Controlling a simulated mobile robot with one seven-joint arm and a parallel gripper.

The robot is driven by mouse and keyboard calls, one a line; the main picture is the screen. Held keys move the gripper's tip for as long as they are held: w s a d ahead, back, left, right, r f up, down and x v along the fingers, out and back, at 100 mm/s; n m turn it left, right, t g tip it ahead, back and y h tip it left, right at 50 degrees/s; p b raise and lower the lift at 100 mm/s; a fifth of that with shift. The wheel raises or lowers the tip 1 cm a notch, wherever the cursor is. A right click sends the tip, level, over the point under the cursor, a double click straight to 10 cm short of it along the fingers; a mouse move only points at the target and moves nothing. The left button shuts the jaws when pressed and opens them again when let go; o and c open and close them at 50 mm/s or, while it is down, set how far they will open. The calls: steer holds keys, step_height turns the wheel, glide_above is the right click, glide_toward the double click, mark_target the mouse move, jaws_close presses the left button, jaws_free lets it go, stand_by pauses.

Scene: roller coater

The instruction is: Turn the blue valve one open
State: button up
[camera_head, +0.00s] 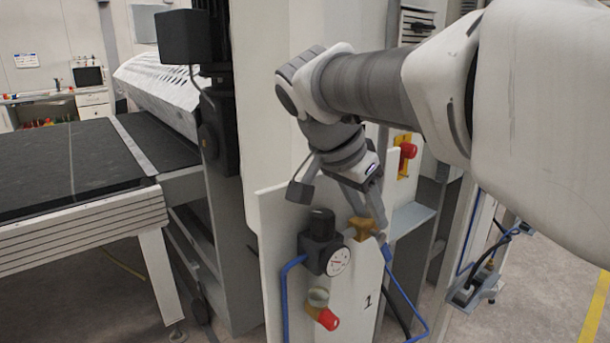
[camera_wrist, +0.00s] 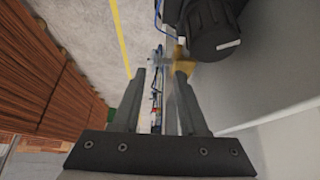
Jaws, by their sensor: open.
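A pale panel marked "1" (camera_head: 368,301) carries a black regulator knob (camera_head: 321,224), a round gauge (camera_head: 339,261) and a brass fitting (camera_head: 362,229). A blue hose (camera_head: 397,290) runs down from the right of the brass fitting. I cannot make out a blue valve handle; it may be hidden by my fingers. My gripper (camera_head: 376,220) points down at the panel's top right, close beside the brass fitting. In the wrist view my gripper (camera_wrist: 161,76) is open, and the brass fitting (camera_wrist: 181,56) shows just beyond the right fingertip. Whether they touch is unclear.
A red-ended brass fitting (camera_head: 328,319) sits low on the panel. A red knob on a yellow plate (camera_head: 406,153) is behind my wrist. A conveyor table (camera_head: 75,170) stands at left. Open floor (camera_head: 545,285) lies at right.

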steer(key=v, duration=0.6)
steer(key=shift+r+p, duration=0.2)
steer(key=shift+p, duration=0.2)
steer(key=shift+a, duration=0.1)
